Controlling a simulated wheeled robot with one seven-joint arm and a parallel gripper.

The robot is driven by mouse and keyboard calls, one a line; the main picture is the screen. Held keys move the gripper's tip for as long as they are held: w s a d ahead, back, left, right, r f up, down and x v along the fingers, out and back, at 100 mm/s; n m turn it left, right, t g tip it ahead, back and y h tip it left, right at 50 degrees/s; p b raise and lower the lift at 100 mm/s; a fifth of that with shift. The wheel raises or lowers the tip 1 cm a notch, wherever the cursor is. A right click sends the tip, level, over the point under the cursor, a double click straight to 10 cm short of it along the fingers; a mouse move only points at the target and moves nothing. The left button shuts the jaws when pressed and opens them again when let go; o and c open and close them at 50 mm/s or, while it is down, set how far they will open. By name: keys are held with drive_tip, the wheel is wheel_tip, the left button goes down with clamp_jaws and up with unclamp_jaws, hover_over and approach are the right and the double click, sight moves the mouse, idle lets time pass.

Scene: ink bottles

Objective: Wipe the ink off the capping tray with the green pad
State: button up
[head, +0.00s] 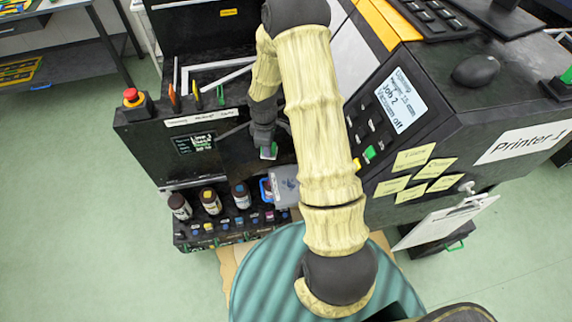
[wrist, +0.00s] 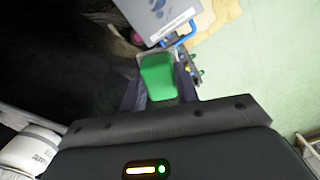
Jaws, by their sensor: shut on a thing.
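My gripper (head: 265,143) is shut on the green pad (head: 273,149) in the dark opening of the printer's front, left of my arm. In the wrist view the green pad (wrist: 158,77) sits between the two dark fingers of my gripper (wrist: 160,95). A pale edge shows at the pad's far end. I cannot clearly make out the capping tray or any ink on it; the printer's inside is very dark. I cannot tell whether the pad touches anything below it.
A grey container with a blue handle (head: 285,187) stands just below the gripper and shows in the wrist view (wrist: 160,14). A red stop button (head: 131,96) is at the printer's left corner.

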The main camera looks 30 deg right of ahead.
drive_tip(key=s+d+f+n+b, duration=0.2)
drive_tip(key=d+f+n, duration=0.3)
drive_tip(key=n, duration=0.8)
wheel_tip(320, 180, down, 4)
drive_tip(key=shift+s+r+b, duration=0.15)
drive_tip(key=shift+s+b, duration=0.2)
drive_tip(key=shift+b, duration=0.15)
drive_tip(key=shift+d, duration=0.1)
